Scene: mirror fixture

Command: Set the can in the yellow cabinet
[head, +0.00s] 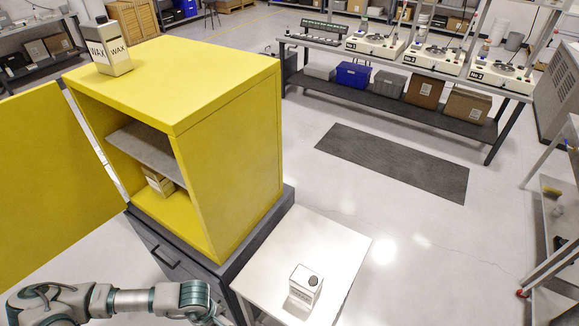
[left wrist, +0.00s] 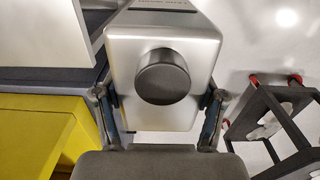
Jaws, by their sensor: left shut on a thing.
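The yellow cabinet (head: 235,130) stands open, with its door (head: 45,175) swung to the left. A grey shelf (head: 142,152) divides it, and a small labelled container (head: 158,182) sits in the lower compartment. My left arm enters the head view at the bottom left, with its gripper (head: 218,316) cut off by the lower edge. In the left wrist view the gripper (left wrist: 158,98) is shut on a silver can (left wrist: 122,50) with a black cap. My right gripper is not visible.
A WAX container (head: 111,52) stands on top of the cabinet. The white table (head: 335,243) adjoins the dark base (head: 175,255) under the cabinet. A dark mat (head: 395,160) lies on open floor. A rack (head: 560,230) stands at the right.

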